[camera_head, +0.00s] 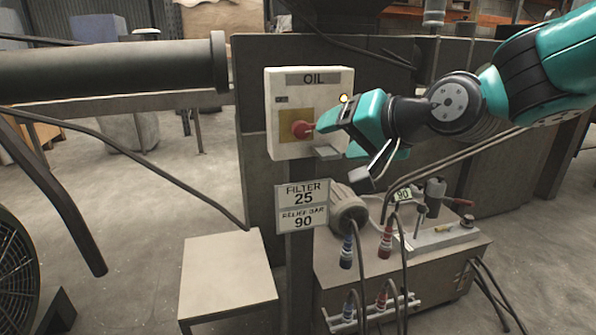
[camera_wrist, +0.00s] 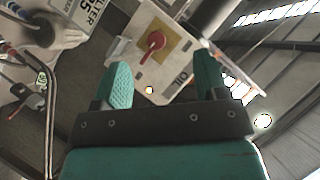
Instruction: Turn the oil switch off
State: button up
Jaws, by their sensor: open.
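The oil switch is a red rotary knob (camera_head: 302,129) on a yellow plate, on the front of a pale box (camera_head: 283,88) labelled OIL. Its handle points right, roughly level, in the head view. A small lamp (camera_head: 344,98) at the box's right glows yellow. My gripper (camera_head: 345,130) is in front of the box's right side, hiding part of it. In the wrist view the knob (camera_wrist: 153,42) lies ahead of the gap between the teal fingers of my gripper (camera_wrist: 164,77). The fingers are apart, with nothing between them; no contact with the knob is clear.
A FILTER 25 / RELIEF BAR 90 sign (camera_head: 302,206) hangs below the box. A hydraulic unit (camera_head: 430,262) with hoses stands at lower right. A large dark pipe (camera_head: 110,70) runs at the left. A plain low table (camera_head: 228,270) stands below.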

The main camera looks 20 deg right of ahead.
aim_at(304, 131)
jog(key=w+f+m, duration=0.1)
jog(key=w, duration=0.5)
jog(key=w+a+f+t+b, duration=0.1)
jog(key=w+f, duration=0.1)
jog(key=w, duration=0.4)
jog(key=w+f+m+t+h+b, duration=0.1)
jog(key=w, duration=0.5)
jog(key=shift+w+a+f+m, duration=0.3)
jog(key=shift+w+a+f, duration=0.05)
jog(key=shift+w+a, duration=0.05)
jog(key=c, duration=0.9)
